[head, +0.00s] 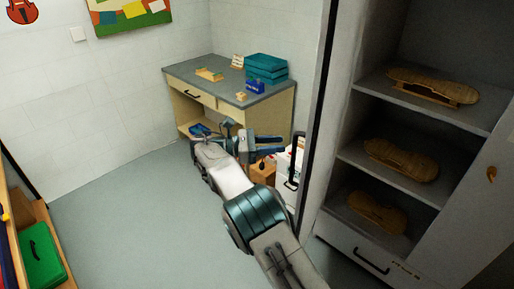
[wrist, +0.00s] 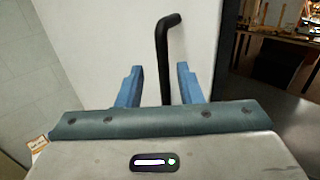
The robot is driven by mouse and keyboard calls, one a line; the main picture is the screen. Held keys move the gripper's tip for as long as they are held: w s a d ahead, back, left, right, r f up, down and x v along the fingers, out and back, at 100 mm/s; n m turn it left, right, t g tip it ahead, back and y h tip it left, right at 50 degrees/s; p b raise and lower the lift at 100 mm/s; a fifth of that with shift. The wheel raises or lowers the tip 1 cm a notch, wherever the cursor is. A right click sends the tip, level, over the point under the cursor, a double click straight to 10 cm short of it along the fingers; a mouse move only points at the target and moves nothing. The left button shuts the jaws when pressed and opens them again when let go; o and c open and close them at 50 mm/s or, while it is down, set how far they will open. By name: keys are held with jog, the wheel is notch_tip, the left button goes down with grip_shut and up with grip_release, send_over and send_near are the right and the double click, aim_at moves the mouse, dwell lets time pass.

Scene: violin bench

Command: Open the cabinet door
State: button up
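The cabinet (head: 345,165) stands at the right of the head view with its shelves in plain sight. Its pale door (head: 318,110) is swung out and seen nearly edge-on; it also fills the middle of the wrist view (wrist: 105,40). The black bar handle (head: 293,162) is on the door's left face. My gripper (head: 281,146) is beside the handle at the door. In the wrist view, its blue fingers (wrist: 160,70) are apart on either side of the handle (wrist: 162,50), with gaps visible on both sides.
Violin plates (head: 400,158) lie on the cabinet shelves, above a drawer with a black handle (head: 372,262). A grey-topped desk (head: 218,84) with teal boxes (head: 266,66) stands behind my gripper. A green case (head: 42,258) is at the far left. The floor (head: 130,220) between is clear.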

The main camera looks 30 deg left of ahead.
jog(key=shift+v, duration=2.95)
